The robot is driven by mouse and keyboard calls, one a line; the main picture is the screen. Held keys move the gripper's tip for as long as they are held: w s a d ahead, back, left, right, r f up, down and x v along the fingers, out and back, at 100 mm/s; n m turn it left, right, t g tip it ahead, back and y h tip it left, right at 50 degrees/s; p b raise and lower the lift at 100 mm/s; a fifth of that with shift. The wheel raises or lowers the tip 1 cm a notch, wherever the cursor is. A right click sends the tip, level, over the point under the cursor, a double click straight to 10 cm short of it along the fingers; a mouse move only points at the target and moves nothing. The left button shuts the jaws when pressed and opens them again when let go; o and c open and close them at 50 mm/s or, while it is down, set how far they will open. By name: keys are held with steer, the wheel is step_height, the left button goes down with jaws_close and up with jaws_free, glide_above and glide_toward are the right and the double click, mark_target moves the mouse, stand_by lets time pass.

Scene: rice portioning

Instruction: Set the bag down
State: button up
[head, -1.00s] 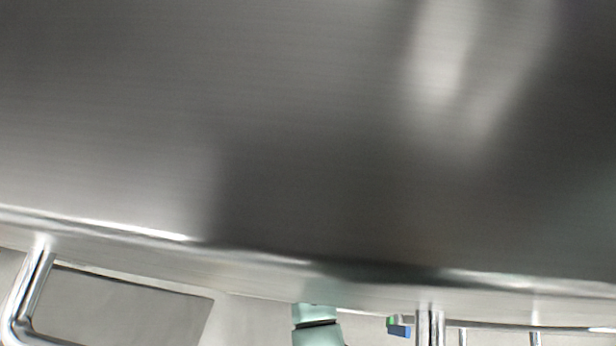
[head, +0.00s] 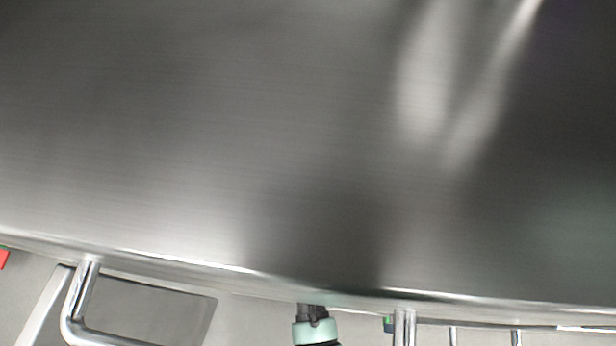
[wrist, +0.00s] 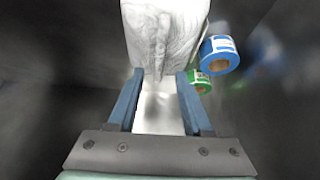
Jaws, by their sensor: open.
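The white bag (wrist: 165,32), with a crease down its face, shows at the top middle of the wrist view. My gripper (wrist: 160,75) is open, its two blue fingers apart, with the bag just beyond the tips. A pale strip runs between the fingers; I cannot tell whether it is more of the bag or a reflection. Nothing is visibly clamped. What the bag rests on is not clear. In the head view the bag is not visible, and only a teal and dark part of my arm shows at the bottom.
A blue tape roll (wrist: 219,54) and a green tape roll (wrist: 200,82) are close to the right of my fingers. A large brushed metal surface (head: 200,130) fills most of the head view. Metal rails (head: 85,290) and a red thing (head: 4,259) show along its lower edge.

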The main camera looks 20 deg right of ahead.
steer(key=p+v, duration=0.3)
steer(key=v, duration=0.3)
steer(key=shift+s+r, duration=0.15)
steer(key=shift+r, duration=0.15)
